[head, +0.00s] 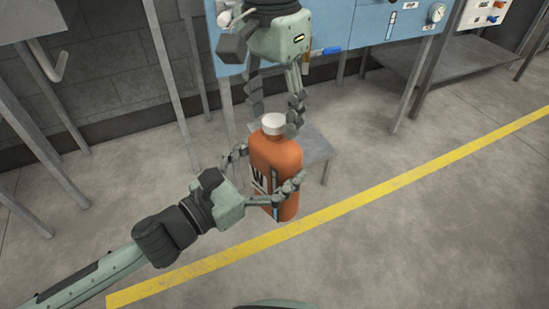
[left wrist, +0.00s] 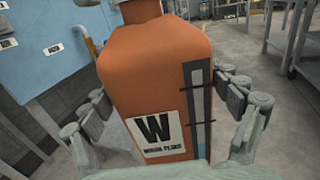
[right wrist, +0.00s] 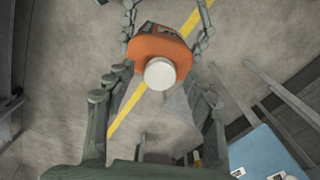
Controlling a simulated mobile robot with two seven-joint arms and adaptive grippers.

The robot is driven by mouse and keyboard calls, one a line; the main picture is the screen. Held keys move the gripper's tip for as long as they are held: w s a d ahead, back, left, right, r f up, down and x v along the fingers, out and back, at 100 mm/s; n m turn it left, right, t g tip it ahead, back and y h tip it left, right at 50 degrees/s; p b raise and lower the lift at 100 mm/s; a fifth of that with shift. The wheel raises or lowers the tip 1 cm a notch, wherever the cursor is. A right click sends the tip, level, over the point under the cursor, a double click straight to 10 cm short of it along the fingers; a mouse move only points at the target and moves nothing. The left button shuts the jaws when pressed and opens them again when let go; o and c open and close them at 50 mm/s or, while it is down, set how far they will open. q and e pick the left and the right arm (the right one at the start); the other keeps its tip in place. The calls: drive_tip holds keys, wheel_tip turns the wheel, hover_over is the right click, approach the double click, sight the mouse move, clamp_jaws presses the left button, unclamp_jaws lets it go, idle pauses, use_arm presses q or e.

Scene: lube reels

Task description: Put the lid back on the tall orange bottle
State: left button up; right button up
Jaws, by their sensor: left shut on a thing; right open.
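The tall orange bottle (head: 277,158) is upright, its side marked with a white label with a "W" (left wrist: 157,131). A white lid (head: 273,124) sits on top of its neck; whether it is screwed tight I cannot tell. My left gripper (head: 268,169) is shut around the bottle's body, one finger on each side, as the left wrist view also shows. My right gripper (head: 275,115) is open above the bottle and points down. In the right wrist view the white lid (right wrist: 160,73) lies between its spread fingers, with gaps on both sides.
A grey low platform (head: 313,148) stands behind the bottle. A blue panel (head: 350,25) with gauges and a blue-handled item is at the back. Grey metal stands rise at the left. The floor with the yellow line (head: 420,172) is clear at the right.

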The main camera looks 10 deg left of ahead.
drive_tip(key=shift+f, duration=0.1)
drive_tip(key=c, duration=1.2)
drive_tip(key=m, duration=0.3)
drive_tip(key=shift+m, duration=0.4)
drive_tip(key=m, duration=0.4)
drive_tip(key=shift+m, duration=0.3)
drive_tip(key=m, duration=1)
drive_tip(key=o, duration=1.3)
